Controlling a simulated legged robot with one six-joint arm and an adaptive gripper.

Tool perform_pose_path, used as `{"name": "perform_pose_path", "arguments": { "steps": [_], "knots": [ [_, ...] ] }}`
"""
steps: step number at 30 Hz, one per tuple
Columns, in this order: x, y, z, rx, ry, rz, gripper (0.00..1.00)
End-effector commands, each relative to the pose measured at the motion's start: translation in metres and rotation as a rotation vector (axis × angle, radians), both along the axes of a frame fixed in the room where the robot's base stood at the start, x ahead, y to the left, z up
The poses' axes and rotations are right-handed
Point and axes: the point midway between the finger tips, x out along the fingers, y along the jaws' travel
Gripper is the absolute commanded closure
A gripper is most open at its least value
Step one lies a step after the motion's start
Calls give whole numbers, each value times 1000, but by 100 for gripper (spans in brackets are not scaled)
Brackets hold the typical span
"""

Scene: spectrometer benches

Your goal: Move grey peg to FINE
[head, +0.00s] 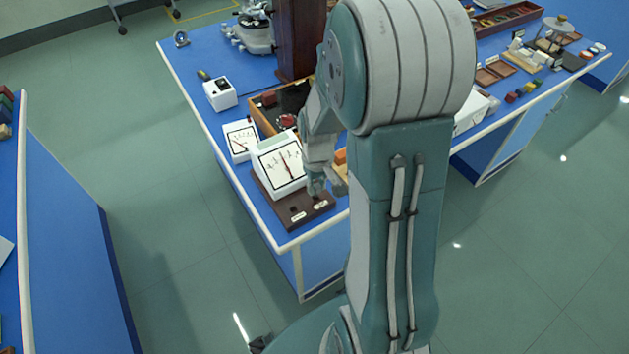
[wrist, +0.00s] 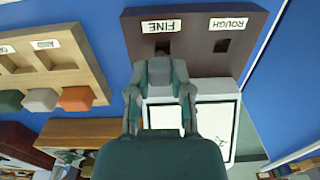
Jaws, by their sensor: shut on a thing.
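A dark brown board (wrist: 193,60) has two square holes, labelled FINE (wrist: 161,26) and ROUGH (wrist: 228,23), upside down in the wrist view. The ROUGH hole (wrist: 222,45) is dark and empty. My gripper (wrist: 160,75) is shut on the grey peg (wrist: 160,70), which shows only partly between the fingers. It is right by the FINE hole (wrist: 162,46), whose dark edge shows beyond the fingertips. I cannot tell whether the peg's end is in the hole. In the head view my gripper (head: 315,186) is low over the right end of the board (head: 290,222).
A white meter (head: 280,168) with a needle dial stands against the board. A wooden rack (wrist: 75,50) with green, grey and orange blocks lies beside it. A smaller meter (head: 240,139) and a wooden box (head: 263,117) stand behind. The blue bench's edge is close in front.

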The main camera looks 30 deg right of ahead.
Motion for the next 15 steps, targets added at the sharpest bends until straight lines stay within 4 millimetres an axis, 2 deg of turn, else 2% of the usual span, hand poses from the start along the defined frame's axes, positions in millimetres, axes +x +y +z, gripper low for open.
{"name": "perform_pose_path", "arguments": {
  "steps": [15],
  "knots": [
    [0,2,-23,-1,1,1,100]
  ]
}}
